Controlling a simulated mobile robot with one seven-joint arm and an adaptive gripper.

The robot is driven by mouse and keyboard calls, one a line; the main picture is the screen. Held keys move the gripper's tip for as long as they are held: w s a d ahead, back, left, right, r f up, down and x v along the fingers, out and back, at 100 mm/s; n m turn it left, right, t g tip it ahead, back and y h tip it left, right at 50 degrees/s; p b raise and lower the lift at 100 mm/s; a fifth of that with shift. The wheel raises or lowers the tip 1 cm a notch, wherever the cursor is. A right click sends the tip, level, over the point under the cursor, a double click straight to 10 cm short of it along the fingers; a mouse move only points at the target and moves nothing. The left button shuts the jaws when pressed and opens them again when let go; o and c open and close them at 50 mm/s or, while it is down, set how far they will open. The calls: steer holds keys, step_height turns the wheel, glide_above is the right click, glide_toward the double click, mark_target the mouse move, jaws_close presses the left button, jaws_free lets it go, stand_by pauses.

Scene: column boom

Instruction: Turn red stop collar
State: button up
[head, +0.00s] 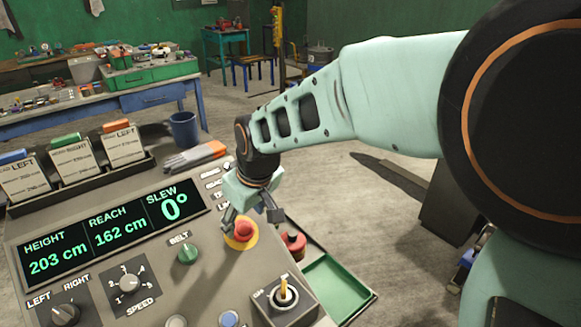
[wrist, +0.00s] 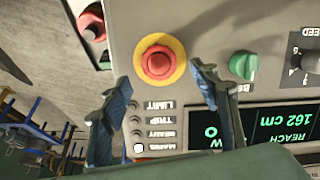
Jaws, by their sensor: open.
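A red round stop button (head: 244,231) with a raised rim sits on a yellow ring on the grey console. It also shows in the wrist view (wrist: 158,63), just beyond and between the fingertips. My gripper (head: 251,217) is open and empty above it, fingers pointing down at the panel. In the wrist view, my gripper's fingers (wrist: 160,80) lie to either side of the button; I see no contact. A second red knob (head: 293,241) on a dark base is at the console's right edge, and in the wrist view it is at upper left (wrist: 90,22).
Gloves (head: 195,156) and card holders (head: 75,165) lie behind. A green tray (head: 335,285) is at the right side.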

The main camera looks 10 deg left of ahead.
mark_target(245, 227)
steer(key=shift+x, duration=2.55)
steer(key=shift+c, duration=0.5)
steer(key=c, duration=1.1)
steer(key=shift+o, duration=0.2)
steer(key=m+b, duration=0.1)
steer(key=m, duration=0.1)
steer(key=m+b, duration=0.1)
steer(key=m, duration=0.1)
steer(key=shift+w+d+m+g, duration=0.1)
steer(key=shift+w+m+g, duration=0.05)
steer(key=shift+m+g, duration=0.15)
steer(key=shift+d+m+y+b, duration=0.1)
steer(key=shift+m+y+b, duration=0.6)
steer(key=shift+m, duration=1.7)
